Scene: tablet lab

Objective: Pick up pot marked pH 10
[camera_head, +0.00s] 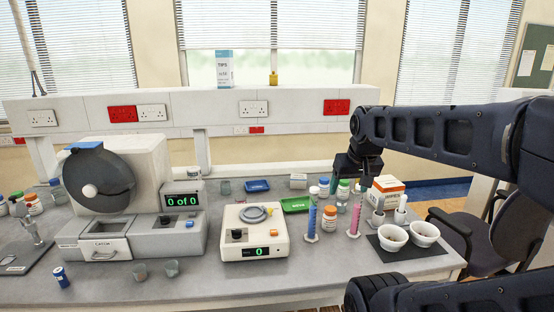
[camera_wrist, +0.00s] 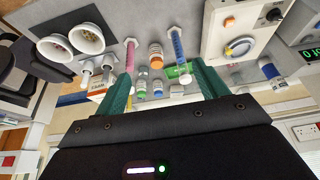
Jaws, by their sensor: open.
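I cannot read a pH 10 mark on any pot. My gripper (camera_head: 354,177) is open and empty above and behind the group. In the wrist view its green fingers (camera_wrist: 163,75) frame the pots, apart from them.
A pink cylinder (camera_head: 355,221) and a blue cylinder (camera_head: 312,223) stand close by the pots. A balance (camera_head: 255,245) is left, two white bowls (camera_head: 393,237) and a carton (camera_head: 386,190) right. A green tray (camera_head: 295,204) lies behind.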

